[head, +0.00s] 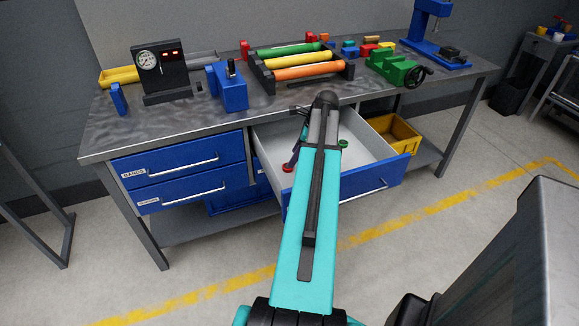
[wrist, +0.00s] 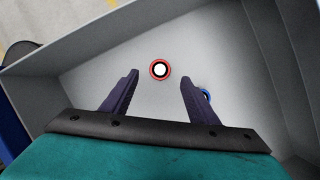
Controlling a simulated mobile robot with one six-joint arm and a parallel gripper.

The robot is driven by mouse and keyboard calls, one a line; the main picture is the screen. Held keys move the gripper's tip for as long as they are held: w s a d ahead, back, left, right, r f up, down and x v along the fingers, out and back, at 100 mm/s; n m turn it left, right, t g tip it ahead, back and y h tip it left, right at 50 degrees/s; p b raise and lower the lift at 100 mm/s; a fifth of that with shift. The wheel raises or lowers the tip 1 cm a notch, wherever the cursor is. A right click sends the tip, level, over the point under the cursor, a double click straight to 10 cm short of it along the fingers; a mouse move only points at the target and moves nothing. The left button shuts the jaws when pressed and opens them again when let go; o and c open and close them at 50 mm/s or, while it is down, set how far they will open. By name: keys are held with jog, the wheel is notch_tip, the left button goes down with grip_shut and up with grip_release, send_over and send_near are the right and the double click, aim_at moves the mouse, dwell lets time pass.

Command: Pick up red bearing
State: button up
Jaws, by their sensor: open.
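The red bearing (wrist: 152,70) is a small red ring with a pale centre, lying flat on the floor of the open drawer (wrist: 90,62). In the wrist view it shows just beyond and between the fingertips of my gripper (wrist: 159,77), which is open and empty. In the head view a small red ring (head: 287,167) lies on the left side of the drawer floor, close to my dark gripper finger (head: 295,155). My arm hides much of the drawer there.
A blue ring (wrist: 207,95) lies beside my right finger, partly hidden by it. A green ring (head: 342,143) lies farther right in the drawer. The drawer walls (wrist: 270,62) surround the gripper. The workbench top (head: 190,118) above holds a gauge, colored rollers and a green vise.

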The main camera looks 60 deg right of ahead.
jog(key=shift+f, duration=0.15)
jog(key=shift+p+x, duration=0.3)
jog(key=shift+x, duration=2.2)
jog(key=shift+s, duration=0.1)
jog(key=shift+c, duration=0.4)
jog(key=c, duration=1.1)
